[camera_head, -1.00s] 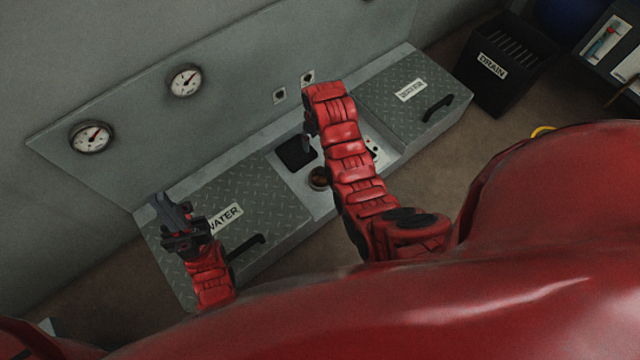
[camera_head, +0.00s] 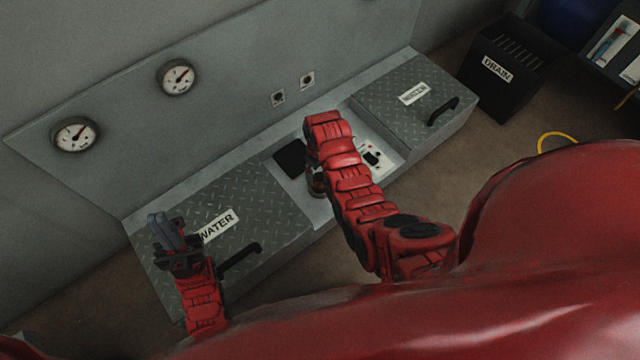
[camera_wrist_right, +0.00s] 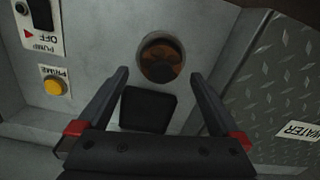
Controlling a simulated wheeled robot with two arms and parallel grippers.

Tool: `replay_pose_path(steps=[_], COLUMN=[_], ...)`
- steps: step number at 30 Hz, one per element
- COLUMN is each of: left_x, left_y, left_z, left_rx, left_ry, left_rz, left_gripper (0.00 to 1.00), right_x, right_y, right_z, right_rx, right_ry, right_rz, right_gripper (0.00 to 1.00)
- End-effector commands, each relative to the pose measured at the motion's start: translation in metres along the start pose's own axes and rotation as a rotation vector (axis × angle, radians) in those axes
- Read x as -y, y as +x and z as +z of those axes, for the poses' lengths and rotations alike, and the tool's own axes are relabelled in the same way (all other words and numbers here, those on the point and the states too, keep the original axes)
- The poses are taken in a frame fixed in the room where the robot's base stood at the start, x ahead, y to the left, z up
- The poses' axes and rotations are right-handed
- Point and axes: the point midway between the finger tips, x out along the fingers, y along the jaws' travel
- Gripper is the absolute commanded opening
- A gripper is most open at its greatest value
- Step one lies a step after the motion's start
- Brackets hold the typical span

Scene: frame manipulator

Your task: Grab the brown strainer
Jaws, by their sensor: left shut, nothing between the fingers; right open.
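The brown strainer (camera_wrist_right: 161,60) shows in the right wrist view as a round brown piece in a dark-rimmed opening in the grey panel. In the head view the brown strainer (camera_head: 318,183) is partly hidden by my right arm. My right gripper (camera_wrist_right: 158,75) is open, its two fingers pointing toward the strainer, one tip on either side in the picture; nothing is between them, and I cannot tell the remaining distance. In the head view the right gripper is mostly hidden behind its arm. My left gripper (camera_head: 166,232) is shut and empty over the WATER-labelled lid.
A black square pad (camera_wrist_right: 148,110) lies beside the strainer. A yellow button (camera_wrist_right: 54,87) and a switch panel (camera_wrist_right: 40,25) are to its left in the wrist view. Treadplate lids (camera_head: 410,105) with black handles flank the recess. A black DRAIN bin (camera_head: 500,75) stands at right.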

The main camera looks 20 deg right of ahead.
Motion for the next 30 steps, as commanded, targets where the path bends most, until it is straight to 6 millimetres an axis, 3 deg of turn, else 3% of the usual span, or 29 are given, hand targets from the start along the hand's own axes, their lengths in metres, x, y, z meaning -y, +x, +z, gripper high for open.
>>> replay_pose_path(steps=[8,16,30], left_x=[-0.005,-0.006,-0.006], left_y=[-0.025,-0.023,-0.023], left_z=[0.0,0.0,0.0], left_rx=[-0.02,-0.021,-0.021], left_ry=[0.002,0.0,0.0], left_rz=[0.039,0.045,0.045], left_gripper=[0.0,0.0,0.0], right_x=[0.001,0.001,0.001], right_y=[0.044,0.046,0.046], right_z=[0.001,0.001,0.001], right_rx=[-0.001,-0.001,-0.001], right_ry=[-0.001,-0.001,0.0], right_rz=[0.001,0.001,0.0], right_gripper=[1.0,0.98,0.14])
